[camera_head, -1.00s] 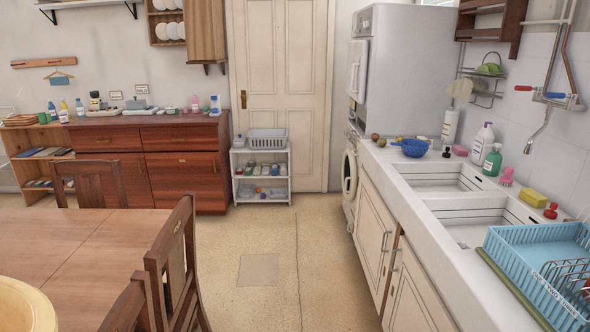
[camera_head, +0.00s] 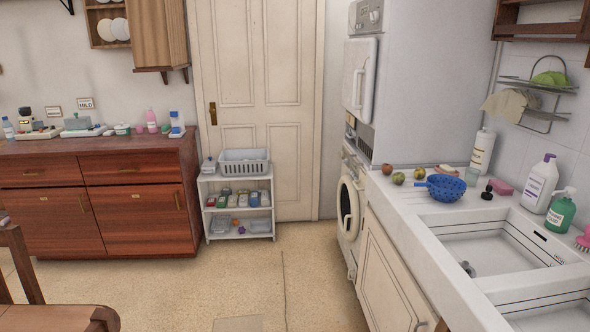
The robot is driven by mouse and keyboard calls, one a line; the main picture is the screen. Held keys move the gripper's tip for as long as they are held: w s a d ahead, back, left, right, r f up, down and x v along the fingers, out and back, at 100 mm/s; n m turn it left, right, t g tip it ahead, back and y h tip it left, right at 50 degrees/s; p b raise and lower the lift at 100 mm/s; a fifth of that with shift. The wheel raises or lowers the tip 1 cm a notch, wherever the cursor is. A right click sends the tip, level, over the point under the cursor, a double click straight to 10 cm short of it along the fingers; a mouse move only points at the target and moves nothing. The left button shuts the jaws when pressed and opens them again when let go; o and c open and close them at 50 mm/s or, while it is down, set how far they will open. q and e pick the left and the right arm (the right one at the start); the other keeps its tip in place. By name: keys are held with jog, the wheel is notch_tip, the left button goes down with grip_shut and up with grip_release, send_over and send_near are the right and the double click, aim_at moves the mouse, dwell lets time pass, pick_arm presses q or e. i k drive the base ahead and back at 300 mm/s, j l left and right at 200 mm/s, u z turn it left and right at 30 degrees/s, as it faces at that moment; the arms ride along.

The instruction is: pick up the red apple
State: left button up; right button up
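A small reddish-brown round fruit (camera_head: 387,169), which looks like the red apple, sits at the far left end of the white counter. Two greenish round fruits, one nearer the front (camera_head: 398,178) and one to the right (camera_head: 419,174), lie close to it. A blue colander (camera_head: 446,187) stands just right of the fruits. Neither of my grippers shows in the head view.
The counter (camera_head: 395,197) runs along the right, with a sink, a white bottle (camera_head: 539,182) and a green bottle (camera_head: 560,213). A white washer (camera_head: 348,212) stands beyond it. A chair and table are at lower left; the middle floor is clear.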

aim_at(387, 168)
jog(key=i, duration=0.9)
jog(key=i+l+u, duration=0.15)
jog(key=i, duration=0.8)
jog(key=i+l+u, duration=0.1)
jog(key=i+u, duration=0.15)
jog(key=i, duration=0.6)
jog(key=i+z, duration=0.1)
jog(key=z, duration=0.35)
jog(key=i+j+z, duration=0.1)
jog(key=z, duration=0.35)
